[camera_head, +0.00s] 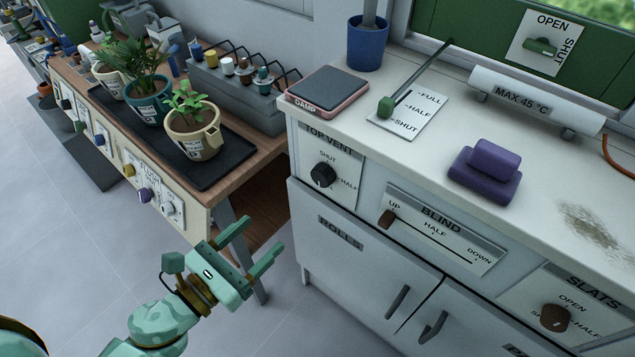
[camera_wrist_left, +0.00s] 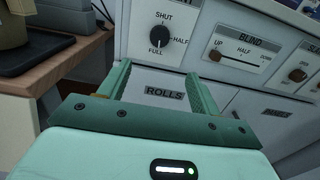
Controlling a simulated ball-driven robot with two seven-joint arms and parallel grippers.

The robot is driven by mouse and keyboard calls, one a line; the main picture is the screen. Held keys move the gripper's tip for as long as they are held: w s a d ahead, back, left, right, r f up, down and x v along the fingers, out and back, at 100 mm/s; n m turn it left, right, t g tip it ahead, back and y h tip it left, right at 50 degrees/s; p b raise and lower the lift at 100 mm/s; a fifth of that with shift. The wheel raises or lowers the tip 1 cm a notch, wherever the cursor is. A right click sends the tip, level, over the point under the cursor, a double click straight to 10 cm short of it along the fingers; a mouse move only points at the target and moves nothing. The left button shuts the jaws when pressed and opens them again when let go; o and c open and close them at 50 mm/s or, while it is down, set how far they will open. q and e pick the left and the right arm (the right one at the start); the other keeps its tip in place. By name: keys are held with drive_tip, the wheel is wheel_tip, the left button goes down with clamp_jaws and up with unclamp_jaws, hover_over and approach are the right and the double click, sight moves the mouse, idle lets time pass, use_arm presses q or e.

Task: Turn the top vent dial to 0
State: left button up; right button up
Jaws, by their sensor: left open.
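The top vent dial (camera_head: 323,176) is a round black knob on a white plate labelled TOP VENT, on the cabinet's upper front at its left end. The left wrist view shows the dial (camera_wrist_left: 156,34) ahead, with SHUT above it, HALF to its right and FULL below. My right gripper is not in view.
The BLIND slider (camera_head: 388,217) and SLATS dial (camera_head: 556,317) sit right of the dial. A ROLLS door (camera_head: 340,240) lies below. A DAMP-labelled box (camera_head: 327,91) and purple block (camera_head: 485,172) lie on the countertop.

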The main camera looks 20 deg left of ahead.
sight(318, 180)
use_arm(q)
drive_tip(key=p+x, duration=0.3)
drive_tip(key=x, duration=1.3)
drive_tip(key=shift+w+f, duration=0.15)
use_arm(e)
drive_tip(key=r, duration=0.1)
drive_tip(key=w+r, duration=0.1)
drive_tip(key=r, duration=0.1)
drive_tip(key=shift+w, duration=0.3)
use_arm(q)
drive_tip(key=c, duration=1)
